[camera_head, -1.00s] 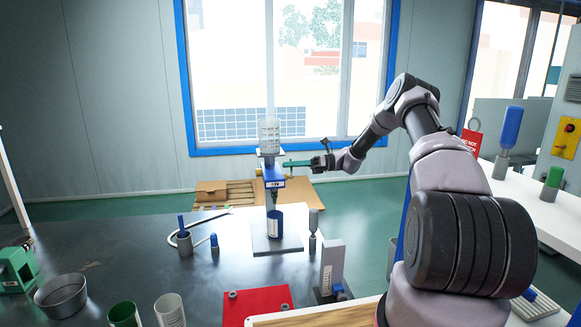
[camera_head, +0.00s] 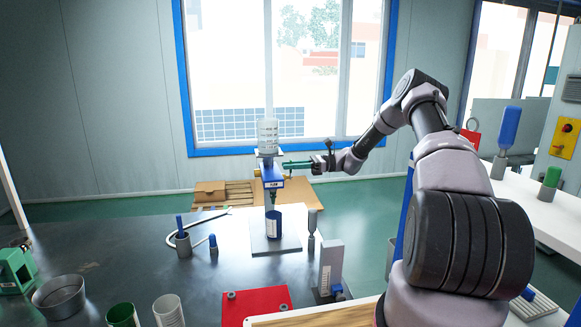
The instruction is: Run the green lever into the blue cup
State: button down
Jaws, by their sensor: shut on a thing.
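The green lever (camera_head: 298,164) sticks out to the right from the blue valve body of a dispenser (camera_head: 272,178), below a clear bottle (camera_head: 268,136). My gripper (camera_head: 315,164) is at the lever's right end and shut on it. The blue cup (camera_head: 274,225) stands upright on the dispenser's grey base plate, under the nozzle (camera_head: 272,200). The inside of the cup is hard to make out, and I cannot tell whether anything is flowing.
On the dark table are a green cup (camera_head: 122,315), a white cup (camera_head: 168,310), a metal bowl (camera_head: 60,296), a red plate (camera_head: 257,302) and a grey upright bracket (camera_head: 331,268). A small holder (camera_head: 183,243) stands left of the dispenser. The table's left middle is clear.

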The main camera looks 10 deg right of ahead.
jog(key=shift+f, duration=0.1)
jog(key=c, duration=0.8)
grip_release()
jog(key=d, duration=1.1)
jog(key=s+a+r+n+h, duration=0.4)
jog(key=s+r+h, duration=0.2)
jog(key=s+r, duration=0.3)
jog(key=s+a+r+n+h, duration=0.4)
jog(key=s+a+r+h, duration=0.1)
jog(key=s+r, duration=0.35)
jog(key=s+d+r+n+t+h, duration=0.2)
jog(key=s+r+t, duration=0.1)
jog(key=s, duration=0.8)
jog(key=s+d+r+n+t+h, duration=0.1)
jog(key=s+r+n+t+h, duration=0.2)
jog(key=s, duration=0.8)
jog(key=shift+s+d+r+n+t, duration=0.35)
jog(key=shift+r+t, duration=0.25)
jog(key=shift+r, duration=0.3)
